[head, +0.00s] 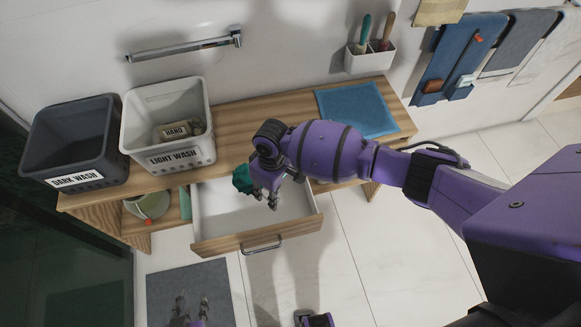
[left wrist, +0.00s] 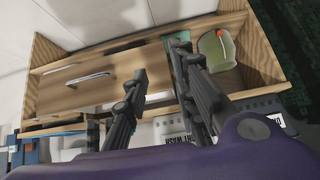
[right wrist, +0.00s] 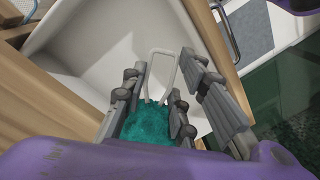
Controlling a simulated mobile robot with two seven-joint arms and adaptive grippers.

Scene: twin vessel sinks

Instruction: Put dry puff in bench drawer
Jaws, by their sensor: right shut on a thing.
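The teal puff (head: 242,180) has a pale loop and also shows in the right wrist view (right wrist: 147,123). My right gripper (head: 270,203) is shut on it, with the puff between the fingers in the right wrist view. The bench drawer (head: 293,233) is pulled open, with a wooden front, metal handle and white, empty-looking interior. The gripper and puff are over the drawer opening; their exact height above its floor is unclear. My left gripper (left wrist: 160,68) is open and empty, low in front of the bench; it also shows at the bottom of the head view (head: 190,302).
On the wooden bench (head: 238,118) stand a dark wash bin (head: 75,135), a light wash bin (head: 165,108) with something in it, and a blue mat (head: 355,108). A greenish container (head: 150,205) sits on the shelf below. A grey mat (head: 190,285) lies on the floor.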

